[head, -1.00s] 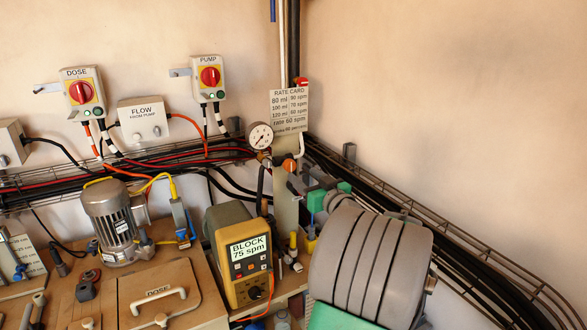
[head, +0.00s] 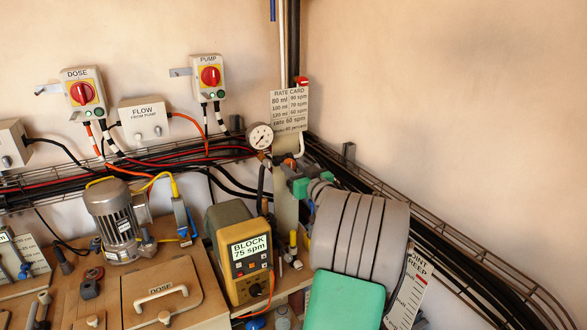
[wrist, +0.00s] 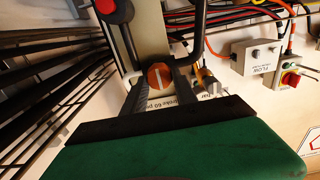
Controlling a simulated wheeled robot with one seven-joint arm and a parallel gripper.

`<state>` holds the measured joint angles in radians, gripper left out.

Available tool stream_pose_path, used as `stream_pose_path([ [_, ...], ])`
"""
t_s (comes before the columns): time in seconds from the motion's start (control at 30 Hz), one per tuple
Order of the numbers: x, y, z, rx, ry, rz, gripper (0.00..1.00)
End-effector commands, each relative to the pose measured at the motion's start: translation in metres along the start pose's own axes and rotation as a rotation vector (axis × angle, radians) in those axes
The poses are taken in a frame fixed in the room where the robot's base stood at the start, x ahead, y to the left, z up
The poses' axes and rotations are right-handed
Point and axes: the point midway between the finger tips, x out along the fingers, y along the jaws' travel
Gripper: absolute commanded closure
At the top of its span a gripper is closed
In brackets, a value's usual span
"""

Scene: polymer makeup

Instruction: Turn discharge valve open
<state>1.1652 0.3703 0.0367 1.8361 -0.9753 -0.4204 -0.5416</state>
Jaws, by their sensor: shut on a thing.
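An orange round knob (wrist: 159,76) with a pale stripe, which I take to be the discharge valve, is on the pipework in the wrist view. The stripe runs nearly up and down in that picture. My gripper (wrist: 158,84) has its two dark fingers on either side of the knob, shut on it. In the head view my gripper (head: 289,168) is at the panel below the gauge, and its fingers and green body hide the knob. The rate card panel (head: 290,108) stands above it.
A pressure gauge (head: 260,136) sits just left of my gripper. A red-handled fitting (head: 301,80) is above on the pipe. A cable tray (head: 440,232) runs along the right wall. A yellow meter reading BLOCK 75 spm (head: 242,256) stands below left.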

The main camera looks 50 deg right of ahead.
Motion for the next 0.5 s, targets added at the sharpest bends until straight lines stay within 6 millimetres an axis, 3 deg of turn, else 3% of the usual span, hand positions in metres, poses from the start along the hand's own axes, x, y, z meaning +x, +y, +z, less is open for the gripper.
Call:
stream_pose_path([
  [0.33, -0.0001, -0.0001, 0.0001, 0.0, 0.0, 0.0, 1.0],
  [0.5, -0.0001, -0.0001, 0.0001, 0.001, 0.0, 0.0, 1.0],
])
